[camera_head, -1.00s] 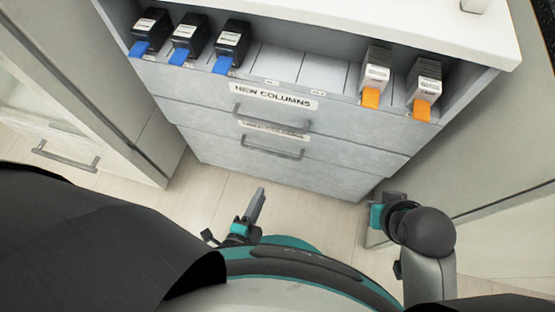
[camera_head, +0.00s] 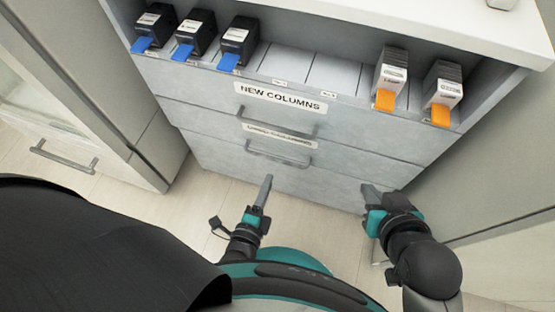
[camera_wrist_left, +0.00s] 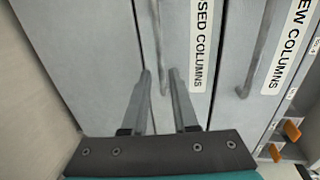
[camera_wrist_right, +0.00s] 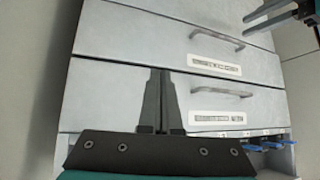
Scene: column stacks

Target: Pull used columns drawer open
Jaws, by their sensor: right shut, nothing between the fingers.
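The used columns drawer has a white label (camera_head: 277,136) and a grey bar handle (camera_head: 278,156) below it in the head view. It looks closed, flush with the neighbouring fronts. My left gripper (camera_head: 268,180) is just below this handle, open and empty. In the left wrist view, the USED COLUMNS label (camera_wrist_left: 203,45) is right of the fingers (camera_wrist_left: 161,76), and the handle (camera_wrist_left: 158,40) lines up with the gap between them; I cannot tell whether it is inside. My right gripper (camera_head: 368,190) is shut and empty at the lower right, in front of the cabinet.
The NEW COLUMNS drawer (camera_head: 245,112) with its handle (camera_head: 279,126) is directly above. An open shelf holds black boxes with blue tabs (camera_head: 193,35) and white boxes with orange tabs (camera_head: 441,88). Another cabinet with a handle (camera_head: 64,158) stands left.

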